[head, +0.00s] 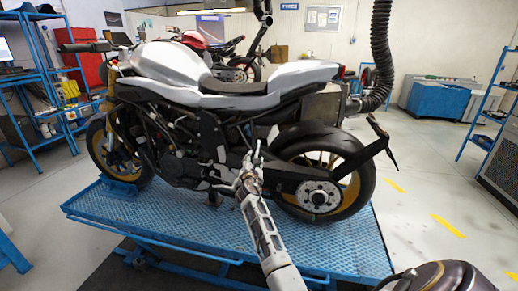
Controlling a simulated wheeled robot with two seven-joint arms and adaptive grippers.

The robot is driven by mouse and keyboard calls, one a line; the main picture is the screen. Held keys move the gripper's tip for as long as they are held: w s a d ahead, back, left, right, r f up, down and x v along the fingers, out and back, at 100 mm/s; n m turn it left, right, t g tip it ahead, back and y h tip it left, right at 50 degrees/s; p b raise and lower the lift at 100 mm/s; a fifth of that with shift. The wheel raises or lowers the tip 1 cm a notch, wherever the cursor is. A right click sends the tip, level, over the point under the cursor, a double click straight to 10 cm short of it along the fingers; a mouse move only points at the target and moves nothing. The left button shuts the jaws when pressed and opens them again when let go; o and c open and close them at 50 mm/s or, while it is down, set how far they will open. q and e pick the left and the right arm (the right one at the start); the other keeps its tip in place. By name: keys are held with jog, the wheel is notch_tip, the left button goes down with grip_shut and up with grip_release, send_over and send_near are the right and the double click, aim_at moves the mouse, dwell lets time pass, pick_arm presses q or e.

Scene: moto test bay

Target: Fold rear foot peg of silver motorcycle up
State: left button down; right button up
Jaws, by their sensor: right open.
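The silver motorcycle (165,62) stands upright on a blue lift platform, its front wheel to the left and its rear wheel (358,192) to the right. My right gripper (250,167) comes up from the bottom centre and is open, in front of the bike's lower side between the engine and the rear wheel. I cannot clearly make out the rear foot peg. It may be hidden behind or mixed in with the gripper fingers, so I cannot tell its angle or whether it is touched. My left gripper is not in view.
The blue lift platform (130,222) has a raised edge in front of me. Blue shelving (40,80) stands at the left. A thick black hose (381,50) hangs behind the bike's tail. A red motorcycle (200,40) stands behind. The floor at the right is clear.

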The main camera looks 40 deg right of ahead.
jog(key=shift+s+d+f+n+g, duration=0.1)
jog(key=shift+d+n+g, duration=0.05)
jog(key=shift+n, duration=1.1)
jog(key=shift+s+d+n+g, duration=0.1)
jog(key=shift+n+g, duration=0.05)
jog(key=shift+n, duration=1.1)
